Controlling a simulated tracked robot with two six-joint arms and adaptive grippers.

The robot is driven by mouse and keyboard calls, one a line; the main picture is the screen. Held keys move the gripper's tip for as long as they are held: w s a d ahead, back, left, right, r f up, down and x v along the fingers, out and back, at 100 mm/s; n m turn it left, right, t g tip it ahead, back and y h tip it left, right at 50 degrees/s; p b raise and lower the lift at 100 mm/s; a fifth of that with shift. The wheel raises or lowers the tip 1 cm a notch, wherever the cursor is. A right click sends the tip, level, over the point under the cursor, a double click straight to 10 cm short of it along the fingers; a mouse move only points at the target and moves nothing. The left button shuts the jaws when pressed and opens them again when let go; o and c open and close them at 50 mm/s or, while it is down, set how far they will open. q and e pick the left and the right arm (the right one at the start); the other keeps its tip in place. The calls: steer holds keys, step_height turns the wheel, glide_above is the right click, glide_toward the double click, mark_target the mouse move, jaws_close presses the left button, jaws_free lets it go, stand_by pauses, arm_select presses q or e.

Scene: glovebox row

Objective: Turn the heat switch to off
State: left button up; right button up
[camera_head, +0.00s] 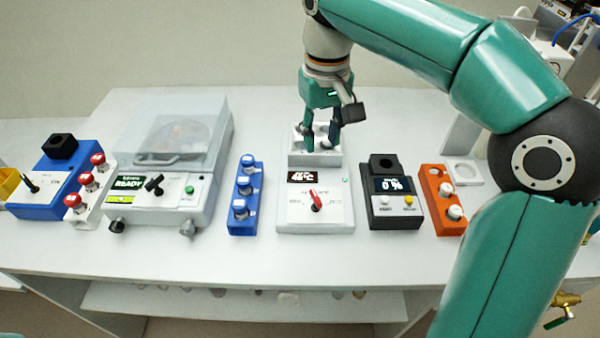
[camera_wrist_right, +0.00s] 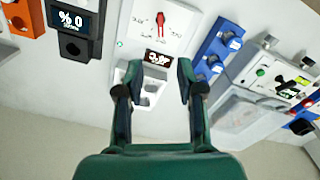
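The heat block (camera_head: 305,222) is a white unit in the middle of the bench. A red switch knob (camera_head: 315,200) sits on its sloped front panel, below a small dark display (camera_head: 303,177). The knob points mostly away from me, tilted slightly left. It also shows in the right wrist view (camera_wrist_right: 162,18). My right gripper (camera_head: 322,140) hangs over the wells at the back of the heat block, behind the knob and apart from it. In the right wrist view its fingers (camera_wrist_right: 157,82) are spread with nothing between them. My left gripper is out of view.
A blue vial rack (camera_head: 243,205) stands left of the heat block, a dark device (camera_head: 392,200) right of it. An orange rack (camera_head: 438,205) is farther right. A white centrifuge (camera_head: 160,205) with a clear lid stands left. The bench front (camera_head: 300,258) is clear.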

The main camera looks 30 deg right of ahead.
mark_target(316, 196)
steer(key=f, duration=1.1)
steer(key=f+b, duration=0.1)
steer(key=f, duration=0.5)
steer(key=shift+w, duration=0.25)
steer(key=shift+r, duration=0.1)
jaws_close()
